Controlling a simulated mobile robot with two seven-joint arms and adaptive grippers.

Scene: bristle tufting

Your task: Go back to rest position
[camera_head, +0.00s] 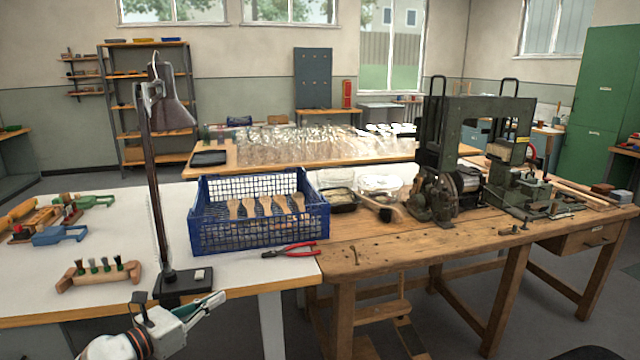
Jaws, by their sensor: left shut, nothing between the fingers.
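My left gripper (212,302) shows at the bottom left, in front of the white table's front edge. Its arm comes in from the bottom edge of the picture. The fingers are closed together, point up and to the right, and hold nothing. The gripper overlaps the lower front of the lamp base (183,284) in the picture; I cannot tell how far apart they are. My right gripper does not show.
A blue crate (262,238) with brush handles stands on the white table (110,296), with red pliers (291,251) in front. A wooden brush rack (98,275) lies left. A green machine (460,150) stands on the wooden workbench (400,262).

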